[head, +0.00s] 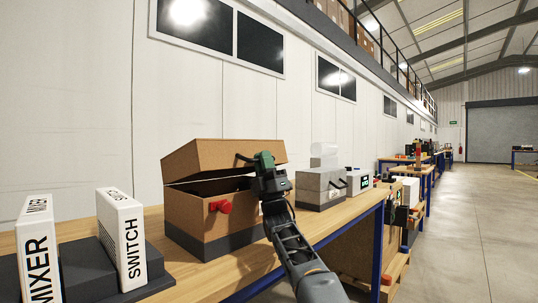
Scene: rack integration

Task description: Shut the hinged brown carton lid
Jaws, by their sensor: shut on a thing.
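The brown carton (190,217) stands on the wooden bench, with a dark grey band around its base. Its hinged lid (215,154) is tilted partly open, and a dark gap shows between lid and body at the front and left. A red knob or catch (221,206) sits on the carton's front face. My gripper (258,160) is at the lid's right front edge, shut on the lid there. The arm reaches up from the bottom of the picture and hides the carton's right corner. The exact finger contact is too small to see clearly.
White MIXER (37,250) and SWITCH (122,240) units stand in dark bases left of the carton. A grey box (318,188) stands close on the right. The bench top (240,270) is clear in front of the carton. The floor (470,240) to the right is open.

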